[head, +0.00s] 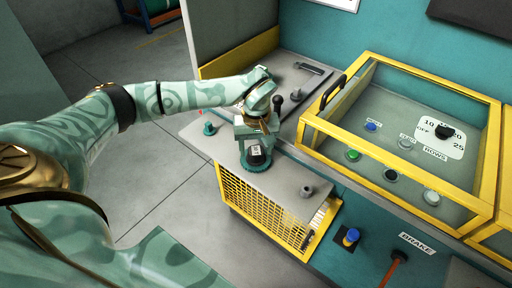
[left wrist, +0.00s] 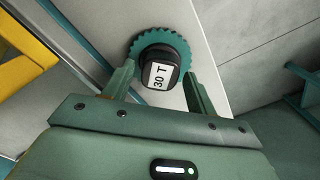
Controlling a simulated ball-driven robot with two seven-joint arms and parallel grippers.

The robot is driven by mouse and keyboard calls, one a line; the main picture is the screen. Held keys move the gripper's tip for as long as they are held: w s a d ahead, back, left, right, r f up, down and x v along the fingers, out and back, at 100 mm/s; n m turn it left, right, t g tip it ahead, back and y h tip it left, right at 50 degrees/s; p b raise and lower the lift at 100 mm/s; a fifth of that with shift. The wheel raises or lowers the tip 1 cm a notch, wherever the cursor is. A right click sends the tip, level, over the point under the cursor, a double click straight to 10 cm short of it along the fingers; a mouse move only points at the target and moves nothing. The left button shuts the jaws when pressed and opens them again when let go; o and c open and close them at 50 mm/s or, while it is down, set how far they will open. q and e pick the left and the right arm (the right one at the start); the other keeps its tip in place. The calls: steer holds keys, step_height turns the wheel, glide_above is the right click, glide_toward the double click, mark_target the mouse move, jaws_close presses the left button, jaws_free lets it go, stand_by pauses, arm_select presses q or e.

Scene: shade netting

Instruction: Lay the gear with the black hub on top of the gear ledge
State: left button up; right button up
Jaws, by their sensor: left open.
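The gear with the black hub (head: 256,157) has a teal toothed rim and a white label on its hub. It lies flat on the grey ledge (head: 285,182) above a yellow mesh guard. In the left wrist view the gear (left wrist: 158,68) shows face-on, its label reading "30 T". My left gripper (head: 256,146) points down at it, open, with a finger on each side of the hub. In the wrist view the fingers (left wrist: 160,78) show gaps to the hub. Whether the fingers touch the gear's rim I cannot tell. My right gripper is not in view.
A grey post (head: 306,190) stands near the ledge's front end, and a small teal knobbed piece (head: 209,128) at its far left. A yellow-framed control box (head: 400,140) with a black handle rises to the right. A dark lever knob (head: 278,103) is close behind my gripper.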

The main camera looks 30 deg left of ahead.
mark_target(256, 150)
arm_select(q)
step_height(256, 150, up, 12)
steer(key=p, duration=0.2)
steer(key=shift+f, duration=0.2)
steer(key=shift+a, duration=0.1)
